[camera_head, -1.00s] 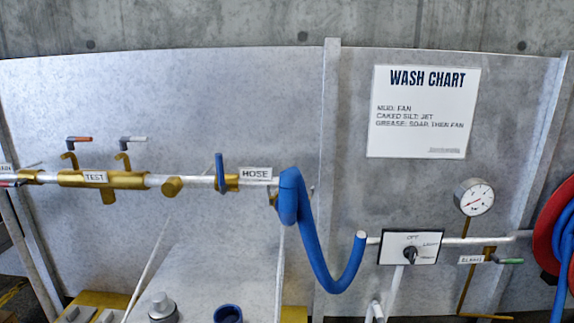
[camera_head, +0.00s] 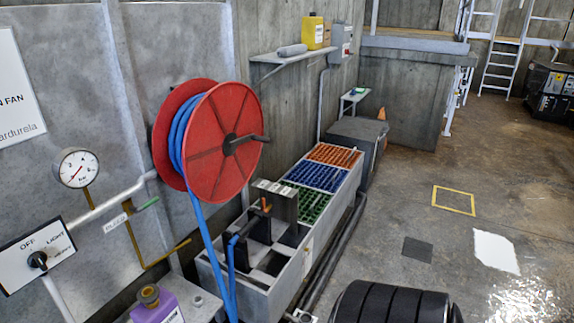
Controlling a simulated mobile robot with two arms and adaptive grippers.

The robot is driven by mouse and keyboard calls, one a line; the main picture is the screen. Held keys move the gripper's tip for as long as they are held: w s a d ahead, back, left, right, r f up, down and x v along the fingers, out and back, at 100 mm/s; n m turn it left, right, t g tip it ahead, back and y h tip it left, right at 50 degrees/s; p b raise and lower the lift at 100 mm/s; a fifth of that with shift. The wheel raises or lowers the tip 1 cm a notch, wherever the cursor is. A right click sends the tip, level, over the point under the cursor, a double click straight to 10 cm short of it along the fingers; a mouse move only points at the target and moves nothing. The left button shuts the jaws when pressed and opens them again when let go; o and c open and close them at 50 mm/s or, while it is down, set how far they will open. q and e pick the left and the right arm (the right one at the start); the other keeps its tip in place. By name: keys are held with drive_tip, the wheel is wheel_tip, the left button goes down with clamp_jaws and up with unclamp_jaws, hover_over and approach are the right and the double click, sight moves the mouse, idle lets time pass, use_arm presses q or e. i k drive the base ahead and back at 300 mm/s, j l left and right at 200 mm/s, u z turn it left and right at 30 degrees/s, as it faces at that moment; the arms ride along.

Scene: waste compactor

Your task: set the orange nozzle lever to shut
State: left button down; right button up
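A small orange lever (camera_head: 265,204) shows on the dark nozzle at the end of the blue hose (camera_head: 232,262). The nozzle stands at the near end of the long grey trough, below the red hose reel (camera_head: 222,140). The lever is small here, and I cannot tell which position it is set to. Neither of my grippers is in view.
A selector panel (camera_head: 38,256), a gauge (camera_head: 77,168) and a green-handled bleed valve (camera_head: 146,204) are on the left. The trough (camera_head: 318,240) holds orange, blue and green grids. A black tyre-like object (camera_head: 393,303) is at the bottom. Open floor lies right.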

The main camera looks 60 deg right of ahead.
sight(264, 209)
drive_tip(key=l+z, duration=0.15)
drive_tip(key=l, duration=1.1)
drive_tip(key=l+z, duration=0.2)
drive_tip(key=l, duration=1.05)
drive_tip(key=l+z, duration=0.15)
drive_tip(key=l, duration=1.05)
drive_tip(key=i+z, duration=0.1)
drive_tip(key=i, duration=0.25)
